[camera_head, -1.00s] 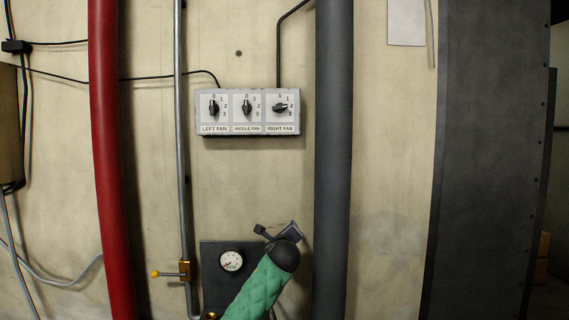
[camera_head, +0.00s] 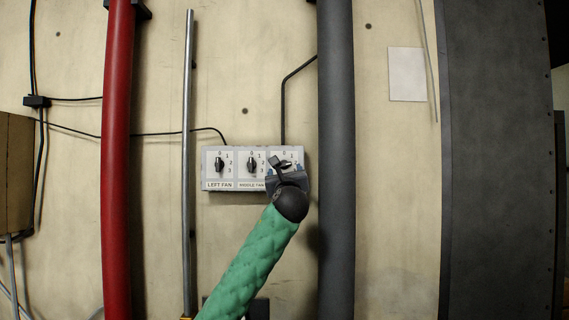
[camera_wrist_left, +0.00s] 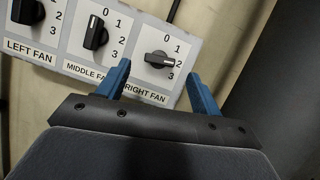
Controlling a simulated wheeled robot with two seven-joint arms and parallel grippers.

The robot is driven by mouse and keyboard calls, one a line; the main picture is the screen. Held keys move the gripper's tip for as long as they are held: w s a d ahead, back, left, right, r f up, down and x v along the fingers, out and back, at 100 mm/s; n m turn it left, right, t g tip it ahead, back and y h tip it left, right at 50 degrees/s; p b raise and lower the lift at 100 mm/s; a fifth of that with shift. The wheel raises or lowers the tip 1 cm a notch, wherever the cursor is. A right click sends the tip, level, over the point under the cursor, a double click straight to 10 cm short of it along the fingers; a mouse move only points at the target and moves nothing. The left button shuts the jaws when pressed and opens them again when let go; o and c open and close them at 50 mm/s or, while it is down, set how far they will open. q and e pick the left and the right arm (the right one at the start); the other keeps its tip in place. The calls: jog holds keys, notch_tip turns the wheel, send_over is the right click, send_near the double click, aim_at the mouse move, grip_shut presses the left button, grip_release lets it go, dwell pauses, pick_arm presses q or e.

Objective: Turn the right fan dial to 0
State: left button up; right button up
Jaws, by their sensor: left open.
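The right fan dial (camera_wrist_left: 159,60) is a black knob on the control box's right panel. In the left wrist view its handle lies nearly sideways, its white mark towards the 2 and 3. My left gripper (camera_wrist_left: 160,71) is open, with blue fingertips reaching to either side of the dial's lower part in that view. I cannot tell whether they touch it. In the head view my left gripper (camera_head: 285,168) covers the lower part of the right panel and its label. My right gripper is not in view.
The middle fan dial (camera_head: 252,165) and left fan dial (camera_head: 220,164) point to about 0. A thick grey pipe (camera_head: 337,120) stands just right of the box. A thin metal pipe (camera_head: 188,120) and a red pipe (camera_head: 117,150) stand to the left.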

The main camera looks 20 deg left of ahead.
aim_at(284, 165)
pick_arm(q)
jog(key=p+x, duration=0.2)
jog(key=x, duration=0.1)
jog(key=shift+w+a+r, duration=0.1)
jog(key=shift+w+r, duration=0.2)
jog(key=shift+r, duration=0.05)
jog(key=shift+p+x, duration=0.55)
jog(key=shift+x, duration=0.4)
jog(key=shift+w+f, duration=0.1)
jog(key=shift+f, duration=0.05)
jog(key=c, duration=1)
